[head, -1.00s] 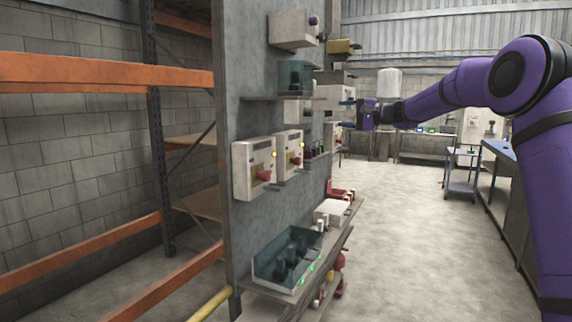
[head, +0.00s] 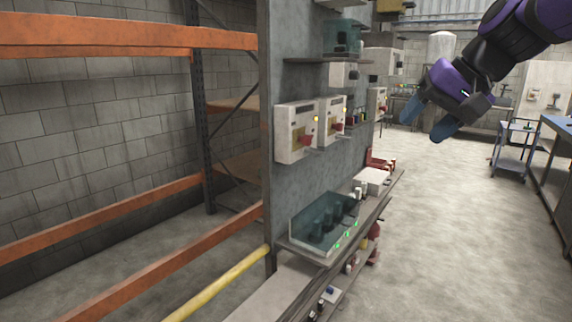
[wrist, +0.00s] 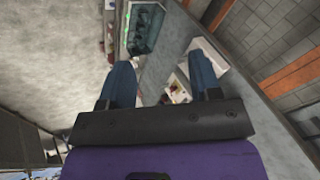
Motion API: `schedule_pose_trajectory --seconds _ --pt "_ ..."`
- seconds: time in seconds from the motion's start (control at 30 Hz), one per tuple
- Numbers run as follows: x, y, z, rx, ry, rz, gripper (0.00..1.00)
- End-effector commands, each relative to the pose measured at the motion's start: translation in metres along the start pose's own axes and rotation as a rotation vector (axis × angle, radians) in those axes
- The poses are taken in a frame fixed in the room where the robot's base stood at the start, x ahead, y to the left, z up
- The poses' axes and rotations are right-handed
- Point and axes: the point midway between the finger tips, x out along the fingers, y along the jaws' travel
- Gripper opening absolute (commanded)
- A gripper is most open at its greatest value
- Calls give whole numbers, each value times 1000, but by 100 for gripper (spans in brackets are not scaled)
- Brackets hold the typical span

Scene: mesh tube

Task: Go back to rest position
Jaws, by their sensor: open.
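My gripper (head: 428,118) is at the upper right in the head view, on my purple arm. Its blue fingers point down and to the left, over the open floor to the right of the grey wall panel (head: 300,170). The wrist view also shows my gripper (wrist: 161,82) with its two blue fingers spread apart. Nothing is between them. It touches nothing that I can see.
Two white switch boxes (head: 297,132) hang on the panel. A teal bin (head: 325,222) and a white box (head: 372,180) stand on the shelf below. An orange rack (head: 130,38) is at left. A blue cart (head: 513,150) stands at right. The concrete floor (head: 430,230) is clear.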

Motion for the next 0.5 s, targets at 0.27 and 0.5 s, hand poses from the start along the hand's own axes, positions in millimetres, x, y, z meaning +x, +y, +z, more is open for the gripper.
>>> schedule_pose_trajectory --seconds 0.27,0.5 --pt "-22 53 105 -136 26 224 58" --pt "-27 98 168 -232 50 363 58"
